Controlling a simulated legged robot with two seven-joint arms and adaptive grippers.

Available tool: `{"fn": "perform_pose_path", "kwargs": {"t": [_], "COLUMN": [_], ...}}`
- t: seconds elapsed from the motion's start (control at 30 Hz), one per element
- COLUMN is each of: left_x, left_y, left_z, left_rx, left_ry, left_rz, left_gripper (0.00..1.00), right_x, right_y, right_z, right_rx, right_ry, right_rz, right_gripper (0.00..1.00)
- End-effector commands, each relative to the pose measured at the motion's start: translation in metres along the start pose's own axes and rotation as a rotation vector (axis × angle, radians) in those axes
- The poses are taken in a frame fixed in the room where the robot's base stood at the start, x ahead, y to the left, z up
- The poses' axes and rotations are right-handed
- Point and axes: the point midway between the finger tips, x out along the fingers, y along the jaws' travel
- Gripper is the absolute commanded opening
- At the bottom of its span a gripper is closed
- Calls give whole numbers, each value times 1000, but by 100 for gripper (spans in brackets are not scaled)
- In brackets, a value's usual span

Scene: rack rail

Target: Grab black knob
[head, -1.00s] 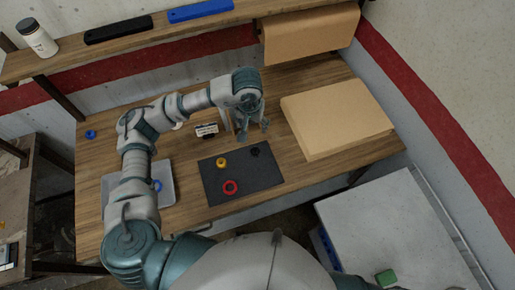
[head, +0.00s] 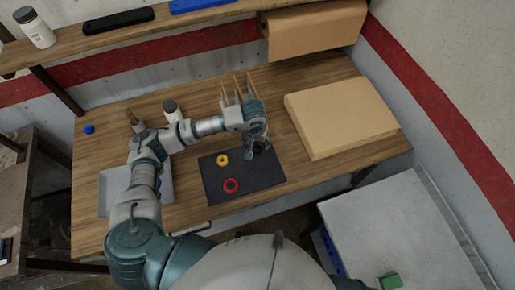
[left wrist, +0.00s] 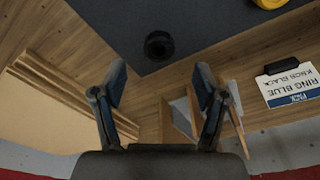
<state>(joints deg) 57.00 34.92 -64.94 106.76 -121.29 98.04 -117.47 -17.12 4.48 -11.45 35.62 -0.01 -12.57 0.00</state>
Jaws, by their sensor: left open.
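The black knob (left wrist: 159,45) stands on the dark mat (left wrist: 110,25), seen from above at the top middle of the left wrist view. In the head view my left gripper (head: 256,147) mostly hides it at the mat's far right corner. My left gripper is open and empty; in the left wrist view its two fingers (left wrist: 160,85) are spread apart. The knob lies ahead of the fingertips, about midway between them, and is not between the fingers. My right gripper is not in view.
A yellow ring (head: 222,160) and a red ring (head: 231,186) lie on the mat. A card reading RING BLUE, KNOB BLACK (left wrist: 293,88) stands beside it. A large cardboard box (head: 340,115) is to the right. A grey tray (head: 107,192) is at left.

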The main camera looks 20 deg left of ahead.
Motion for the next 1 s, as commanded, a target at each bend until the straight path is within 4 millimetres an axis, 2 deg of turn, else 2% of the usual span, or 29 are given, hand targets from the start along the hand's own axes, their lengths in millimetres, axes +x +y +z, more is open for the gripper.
{"fn": "perform_pose_path", "kwargs": {"t": [0.17, 0.47, 0.73, 1.0], "left_x": [13, 55, 59, 59], "left_y": [0, 1, 1, 1], "left_z": [0, -3, -4, -4], "left_rx": [-1, -1, 0, 0], "left_ry": [-2, -2, 2, 1], "left_rz": [0, 0, 0, 0], "left_gripper": [72, 72, 72, 7], "right_x": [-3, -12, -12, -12], "right_y": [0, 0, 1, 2], "right_z": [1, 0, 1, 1], "right_rx": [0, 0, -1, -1], "right_ry": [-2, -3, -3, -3], "right_rz": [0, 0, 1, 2], "right_gripper": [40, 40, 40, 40]}}
